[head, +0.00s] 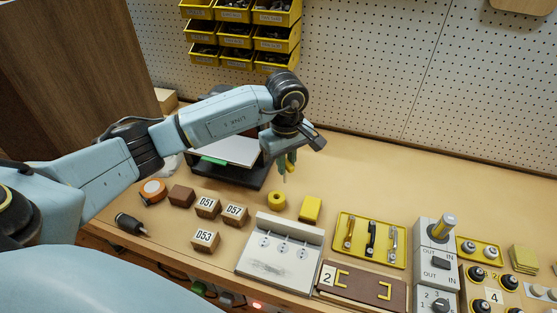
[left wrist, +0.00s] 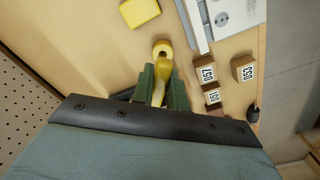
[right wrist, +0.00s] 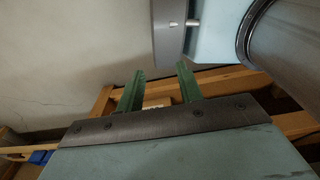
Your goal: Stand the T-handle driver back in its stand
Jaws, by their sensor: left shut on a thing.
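The T-handle driver (head: 291,160) has a yellow handle and a thin pale shaft pointing down in the head view. My left gripper (head: 283,166) is shut on its handle and holds it above the bench. In the left wrist view the yellow handle (left wrist: 170,88) lies between the green fingers (left wrist: 163,88). A round yellow stand (head: 276,198) with a hole on top is just below the shaft tip; it also shows in the left wrist view (left wrist: 162,45). The tip appears apart from it. My right gripper (right wrist: 160,82) is open and empty, away from the bench objects.
A yellow block (head: 311,208) stands right of the stand. Numbered wooden blocks (head: 234,214) are left of it. A white panel (head: 280,255) and a yellow tray (head: 347,259) with handles lie in front. A dark platform (head: 225,175) is behind on the left.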

